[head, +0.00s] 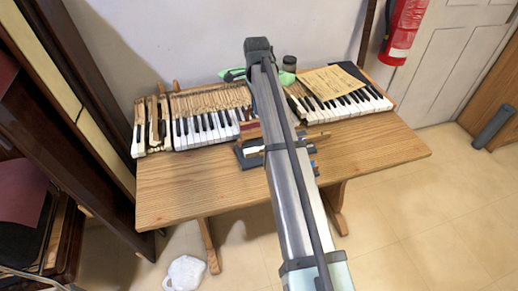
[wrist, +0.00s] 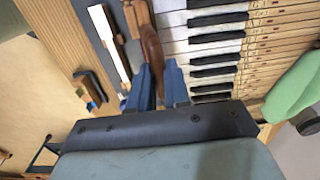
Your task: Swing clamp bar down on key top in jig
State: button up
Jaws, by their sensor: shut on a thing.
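In the wrist view, my gripper's blue fingers (wrist: 158,84) are shut on a reddish-brown wooden handle (wrist: 152,45), which appears to be part of the clamp bar. A brown wooden piece (wrist: 138,14) lies beside the handle's far end; whether they join is unclear. To the left, a white key top (wrist: 102,24) lies lengthwise on the dark jig (wrist: 121,32), apart from the handle, with its top uncovered. In the head view, the dark jig (head: 245,160) sits near the table's middle, in front of the keyboard; my arm hides the gripper and part of the jig.
The piano keyboard (head: 205,130) runs along the back of the wooden table (head: 180,190), close to the jig's far side. A paper sheet (head: 332,83) lies on its right part. A green cloth (wrist: 296,85) lies behind the keys. The front tabletop is largely clear.

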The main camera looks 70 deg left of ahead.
jog(key=shift+d, duration=0.15)
jog(key=shift+d+r, duration=0.25)
jog(key=shift+d, duration=0.75)
jog(key=shift+d, duration=0.1)
jog(key=shift+d, duration=1.1)
jog(key=shift+d, duration=0.15)
